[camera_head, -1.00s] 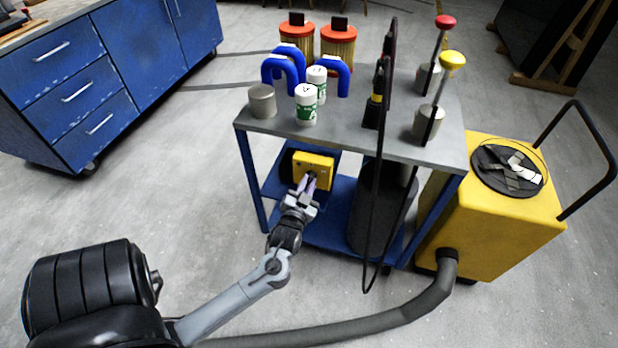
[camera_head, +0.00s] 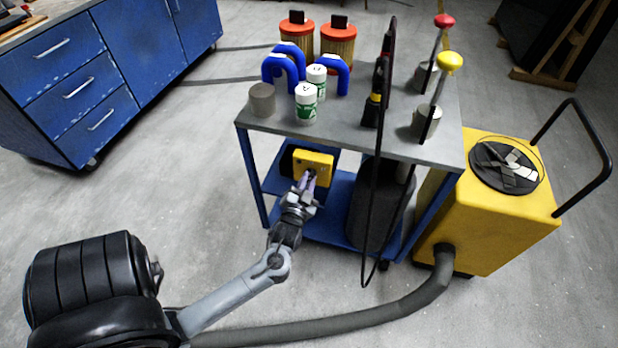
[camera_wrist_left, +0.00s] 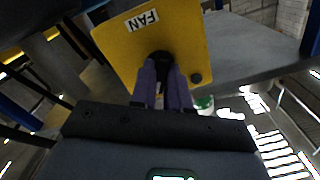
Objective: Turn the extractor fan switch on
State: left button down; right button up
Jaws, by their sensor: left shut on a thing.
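The extractor fan switch box is a yellow plate (camera_head: 312,160) on the front of the blue cart, below its top shelf. In the left wrist view the plate (camera_wrist_left: 118,38) carries the label "FAN" and looks tilted. A black knob (camera_wrist_left: 160,58) sits near its middle. My left gripper (camera_head: 309,180) reaches up to the plate from below. Its two purple-grey fingers (camera_wrist_left: 161,82) are shut on the black knob and partly hide it. My right gripper is not in view.
The cart's grey top (camera_head: 330,133) holds a grey cup, white jars, blue pipe bends and orange filters above my gripper. A yellow extractor unit (camera_head: 500,225) stands to the right, with a grey hose (camera_head: 400,310) along the floor. Blue cabinets (camera_head: 80,95) stand at the left.

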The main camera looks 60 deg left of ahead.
pick_arm(q)
jog(key=m+p, duration=0.5)
jog(key=p, duration=0.1)
jog(key=shift+r+m+p, duration=0.15)
jog(key=shift+m+p, duration=0.15)
dwell(0.5)
dwell(0.4)
jog(key=c, duration=0.9)
grip_release()
